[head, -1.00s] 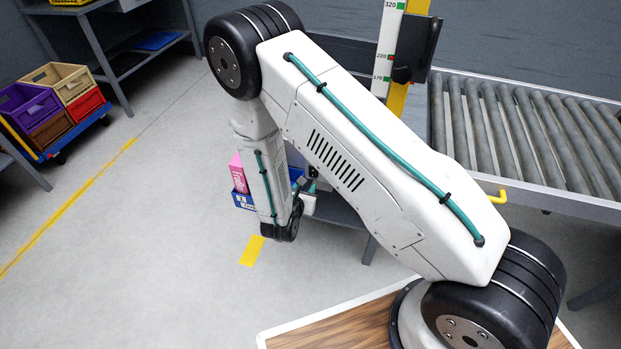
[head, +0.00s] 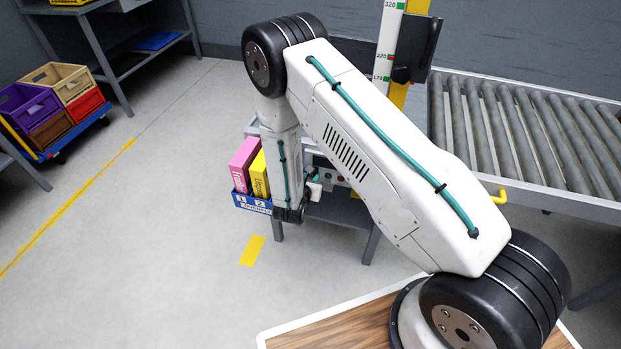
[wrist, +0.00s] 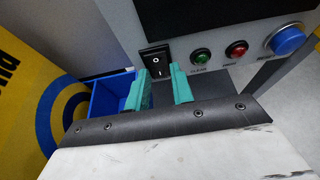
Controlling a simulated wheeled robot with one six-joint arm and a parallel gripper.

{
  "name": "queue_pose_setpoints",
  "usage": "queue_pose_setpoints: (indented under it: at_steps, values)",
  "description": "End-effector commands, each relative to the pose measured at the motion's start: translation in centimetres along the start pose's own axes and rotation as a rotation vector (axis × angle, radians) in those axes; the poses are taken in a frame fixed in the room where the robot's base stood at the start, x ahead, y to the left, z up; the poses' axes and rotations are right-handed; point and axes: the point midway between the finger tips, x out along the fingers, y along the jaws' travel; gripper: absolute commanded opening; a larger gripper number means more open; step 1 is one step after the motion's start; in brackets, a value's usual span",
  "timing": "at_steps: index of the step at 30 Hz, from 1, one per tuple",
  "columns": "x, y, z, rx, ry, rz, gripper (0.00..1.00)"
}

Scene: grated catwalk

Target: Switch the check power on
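In the wrist view a black rocker switch (wrist: 155,59) marked O and I is set in a grey panel (wrist: 217,28). I cannot tell which side is pressed in. My gripper (wrist: 159,74) has two teal fingers, apart with nothing between them. The fingertips are just below the switch in the picture, one towards each side; whether they touch the panel is not clear. In the head view my arm hides most of the panel, and my gripper (head: 312,187) shows only partly beside it.
Right of the switch are a green button (wrist: 201,56), a red button (wrist: 237,48) and a large blue button (wrist: 288,40). A blue bin (wrist: 108,97) is at the left. Pink (head: 243,164) and yellow (head: 260,175) boxes stand left of my arm. A roller conveyor (head: 530,135) is at the right.

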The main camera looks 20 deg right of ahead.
Motion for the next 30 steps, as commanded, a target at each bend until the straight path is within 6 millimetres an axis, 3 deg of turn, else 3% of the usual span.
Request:
queue_pose_setpoints:
  at_steps: [20, 21, 22, 30]
  values:
    - [0.14, 0.06, -0.34, 0.000, -0.131, 0.001, 0.01]
    - [0.14, 0.06, -0.34, 0.001, -0.131, 0.001, 0.29]
    - [0.14, 0.06, -0.34, 0.001, -0.131, 0.001, 0.33]
    - [0.06, 0.05, -0.36, 0.000, -0.130, 0.001, 0.33]
